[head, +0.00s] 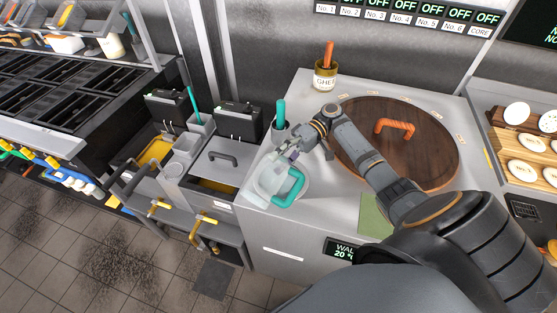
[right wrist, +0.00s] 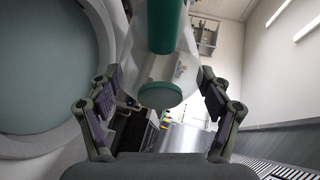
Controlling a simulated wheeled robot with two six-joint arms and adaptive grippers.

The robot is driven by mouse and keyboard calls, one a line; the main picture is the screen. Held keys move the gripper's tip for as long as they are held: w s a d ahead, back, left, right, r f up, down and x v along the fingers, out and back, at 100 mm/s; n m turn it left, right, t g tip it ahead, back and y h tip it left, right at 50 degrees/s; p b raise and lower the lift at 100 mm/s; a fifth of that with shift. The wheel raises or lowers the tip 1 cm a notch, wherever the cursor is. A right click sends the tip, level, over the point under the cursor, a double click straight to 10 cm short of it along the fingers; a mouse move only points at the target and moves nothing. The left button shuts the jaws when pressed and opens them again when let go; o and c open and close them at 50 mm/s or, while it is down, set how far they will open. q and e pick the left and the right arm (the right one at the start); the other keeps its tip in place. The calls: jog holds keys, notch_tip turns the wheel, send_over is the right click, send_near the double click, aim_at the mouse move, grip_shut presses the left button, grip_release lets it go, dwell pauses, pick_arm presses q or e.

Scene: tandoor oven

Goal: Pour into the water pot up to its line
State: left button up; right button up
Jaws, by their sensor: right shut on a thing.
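A translucent pale jug (head: 270,179) with a teal handle (head: 292,189) is at the front left corner of the oven counter in the head view. My right gripper (head: 285,157) is at its upper side and is shut on the jug. In the right wrist view, the green handle (right wrist: 165,35) and a white body lie between my fingers (right wrist: 158,98). A wide round pale vessel (right wrist: 45,70) fills the left of that view; I cannot tell if it is the water pot. No fill line or water level can be made out. My left gripper is out of view.
A ghee jar (head: 325,77) stands behind. A grey holder (head: 280,130) with a teal-handled tool is near the gripper.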

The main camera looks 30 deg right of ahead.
notch_tip(320, 180, up, 2)
jog(key=n+t+h+p, duration=0.1)
jog(key=h+p, duration=0.2)
jog(key=p, duration=0.2)
jog(key=shift+s+d+h, duration=0.1)
jog(key=shift+h, duration=0.2)
jog(key=shift+s+h, duration=0.1)
jog(key=shift+h, duration=0.2)
jog(key=shift+c, duration=0.8)
jog(key=shift+p, duration=0.3)
jog(key=shift+f, duration=0.25)
jog(key=shift+c, duration=0.2)
